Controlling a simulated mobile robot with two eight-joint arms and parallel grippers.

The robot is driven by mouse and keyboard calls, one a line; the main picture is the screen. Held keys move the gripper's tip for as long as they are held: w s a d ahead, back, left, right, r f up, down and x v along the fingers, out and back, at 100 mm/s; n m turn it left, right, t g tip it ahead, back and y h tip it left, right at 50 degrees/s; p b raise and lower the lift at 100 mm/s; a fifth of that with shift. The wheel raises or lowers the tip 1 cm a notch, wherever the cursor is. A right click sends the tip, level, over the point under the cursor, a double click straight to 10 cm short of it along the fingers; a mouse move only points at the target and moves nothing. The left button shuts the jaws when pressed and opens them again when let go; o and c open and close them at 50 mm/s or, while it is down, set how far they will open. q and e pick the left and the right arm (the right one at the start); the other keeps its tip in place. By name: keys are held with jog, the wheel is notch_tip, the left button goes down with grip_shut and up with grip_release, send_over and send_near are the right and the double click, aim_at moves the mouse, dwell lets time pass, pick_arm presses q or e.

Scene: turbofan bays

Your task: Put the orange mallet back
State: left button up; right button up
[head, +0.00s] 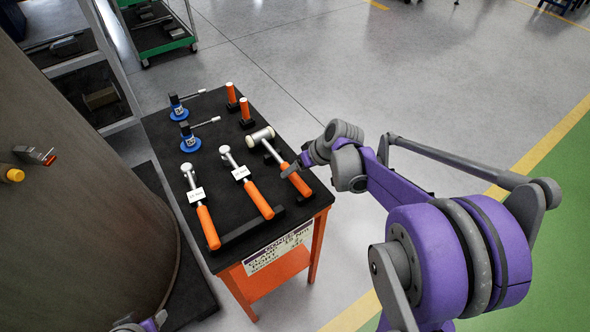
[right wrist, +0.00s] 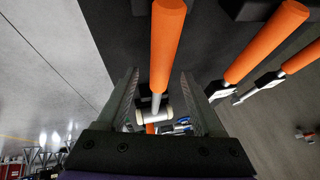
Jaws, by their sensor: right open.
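The orange mallet (head: 296,180) has a pale cylindrical head and an orange handle. It is at the right side of the black-topped table (head: 166,140), its handle pointing toward the front right corner. My right gripper (head: 291,168) is open at the mallet, close to its handle. In the right wrist view the mallet's orange handle (right wrist: 167,45) and thin shaft show between the spread fingers of the right gripper (right wrist: 157,100), with the pale head beyond. I cannot tell whether the fingers touch it. A small purple and grey part of my left arm shows at the bottom edge; its jaws are unclear.
Two orange-handled tools with white tags (head: 258,198) (head: 207,226) lie left of the mallet. A black bar (head: 240,230) runs along the front. Two blue-based tools (head: 189,143) and two upright orange handles (head: 246,108) stand farther back. A large grey cylinder (head: 75,200) flanks the table.

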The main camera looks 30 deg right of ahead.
jog(key=v, duration=1)
jog(key=shift+p, duration=0.3)
